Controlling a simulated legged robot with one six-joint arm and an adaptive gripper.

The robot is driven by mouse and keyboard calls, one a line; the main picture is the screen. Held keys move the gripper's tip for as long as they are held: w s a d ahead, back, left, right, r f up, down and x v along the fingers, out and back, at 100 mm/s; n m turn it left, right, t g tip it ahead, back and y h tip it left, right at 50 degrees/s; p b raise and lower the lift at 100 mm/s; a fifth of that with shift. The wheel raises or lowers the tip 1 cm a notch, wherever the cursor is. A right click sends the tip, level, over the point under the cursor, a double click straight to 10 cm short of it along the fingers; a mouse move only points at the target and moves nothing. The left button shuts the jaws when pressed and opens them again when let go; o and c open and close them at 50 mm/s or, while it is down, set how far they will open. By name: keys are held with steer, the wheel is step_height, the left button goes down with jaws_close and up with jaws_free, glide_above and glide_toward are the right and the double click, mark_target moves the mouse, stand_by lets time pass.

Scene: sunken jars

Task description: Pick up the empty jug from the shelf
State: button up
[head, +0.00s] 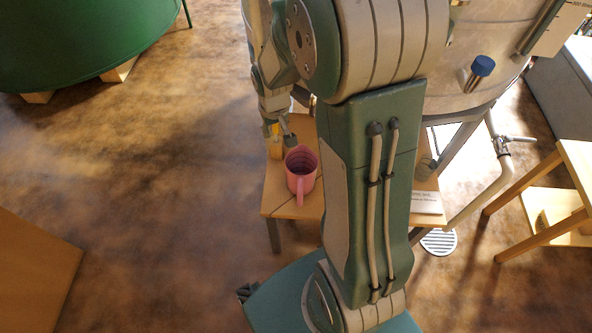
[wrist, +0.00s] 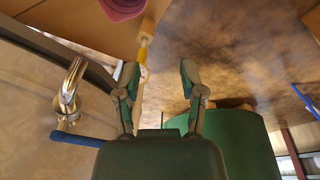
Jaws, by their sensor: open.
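A pink jug (head: 301,172) stands upright on a wooden shelf (head: 275,203) beside my arm, its handle toward the camera. Its inside looks dark, and I cannot make out any contents. Part of the jug also shows at the top edge of the wrist view (wrist: 119,8). My gripper (head: 281,137) is just behind the jug in the head view, above the shelf's far left part. In the wrist view my gripper's two fingers (wrist: 158,73) are spread apart with nothing held between them. The jug lies beyond the fingertips, apart from them.
A slim yellow object (head: 275,148) is close by my gripper; it also shows in the wrist view (wrist: 143,46). A steel tank (head: 480,35) with a blue-capped fitting (head: 482,66) stands right. A green vat (head: 80,40) is at back left. The floor at left is mostly clear.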

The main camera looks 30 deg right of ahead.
steer(key=g, duration=0.1)
glide_above(288, 169)
step_height(288, 169, down, 11)
steer(key=shift+g, duration=0.3)
step_height(288, 169, down, 12)
steer(key=shift+r, duration=0.1)
step_height(288, 169, down, 4)
steer(key=shift+f, duration=0.2)
steer(key=shift+d+f, duration=0.25)
jaws_close()
